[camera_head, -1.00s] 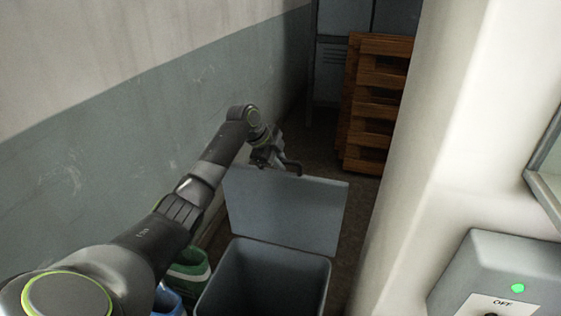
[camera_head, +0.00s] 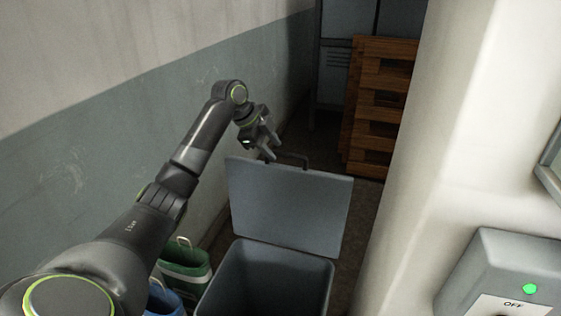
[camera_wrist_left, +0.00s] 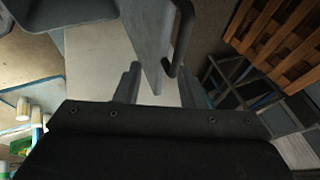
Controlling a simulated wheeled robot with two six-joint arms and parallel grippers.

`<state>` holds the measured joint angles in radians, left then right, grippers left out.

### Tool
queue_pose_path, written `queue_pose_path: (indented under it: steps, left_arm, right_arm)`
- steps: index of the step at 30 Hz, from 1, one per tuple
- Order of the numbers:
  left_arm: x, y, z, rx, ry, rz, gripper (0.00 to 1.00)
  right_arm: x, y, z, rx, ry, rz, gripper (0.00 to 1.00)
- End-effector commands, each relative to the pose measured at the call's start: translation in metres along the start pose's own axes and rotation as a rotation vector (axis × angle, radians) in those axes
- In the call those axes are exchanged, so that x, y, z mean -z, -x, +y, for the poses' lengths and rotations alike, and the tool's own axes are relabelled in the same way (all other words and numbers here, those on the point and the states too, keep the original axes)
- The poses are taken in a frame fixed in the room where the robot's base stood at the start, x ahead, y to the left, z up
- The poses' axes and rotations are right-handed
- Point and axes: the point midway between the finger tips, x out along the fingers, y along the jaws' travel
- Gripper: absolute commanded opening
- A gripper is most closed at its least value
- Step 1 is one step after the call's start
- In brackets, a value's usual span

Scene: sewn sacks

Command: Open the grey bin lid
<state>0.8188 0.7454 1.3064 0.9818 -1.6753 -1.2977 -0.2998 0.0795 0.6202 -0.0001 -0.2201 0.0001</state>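The grey bin (camera_head: 268,275) stands on the floor with its mouth open. Its grey lid (camera_head: 290,208) is raised and stands upright at the back of the bin, with a dark handle (camera_head: 296,158) on its top edge. My left gripper (camera_head: 270,149) is just left of the handle, near the lid's top left corner, with its fingers apart. In the left wrist view the gripper (camera_wrist_left: 158,85) is open, and the lid's edge (camera_wrist_left: 148,45) and the handle (camera_wrist_left: 183,38) show beyond the fingers. Nothing is held. My right gripper is out of view.
A green container (camera_head: 185,265) and a blue container (camera_head: 163,299) stand left of the bin. A wall is on the left and a pale pillar (camera_head: 425,150) on the right. Wooden pallets (camera_head: 380,105) and lockers (camera_head: 338,60) are behind. A grey switch box (camera_head: 505,275) is at lower right.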

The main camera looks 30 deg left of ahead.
Motion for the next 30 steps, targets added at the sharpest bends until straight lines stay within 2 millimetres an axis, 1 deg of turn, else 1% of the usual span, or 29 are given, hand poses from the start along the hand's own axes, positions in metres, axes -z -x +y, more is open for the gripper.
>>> queue_pose_path:
  steps: [1,6,9,13,18,26,28,30]
  left_arm:
    - [-0.002,0.012,0.000,0.007,-0.003,-0.003,0.36]
    - [-0.002,0.053,0.000,0.005,-0.002,-0.003,0.36]
    - [-0.001,0.073,0.000,0.005,-0.001,-0.002,0.36]
    - [-0.001,0.092,0.000,0.003,0.000,-0.001,0.36]
    - [0.000,0.103,0.000,0.000,0.001,0.000,0.36]
    - [0.000,0.105,0.000,0.000,0.000,0.001,0.36]
    - [0.000,0.103,0.001,-0.001,0.001,0.000,0.28]
    - [-0.001,0.096,0.004,-0.007,0.009,-0.007,0.19]
  right_arm:
    - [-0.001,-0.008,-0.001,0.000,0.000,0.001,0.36]
    - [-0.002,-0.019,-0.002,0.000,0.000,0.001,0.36]
    - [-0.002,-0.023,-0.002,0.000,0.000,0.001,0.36]
    - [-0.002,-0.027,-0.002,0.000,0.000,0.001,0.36]
    - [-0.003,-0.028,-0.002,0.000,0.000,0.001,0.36]
    - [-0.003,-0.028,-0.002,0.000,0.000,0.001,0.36]
    - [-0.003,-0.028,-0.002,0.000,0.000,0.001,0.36]
    - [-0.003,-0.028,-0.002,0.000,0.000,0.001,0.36]
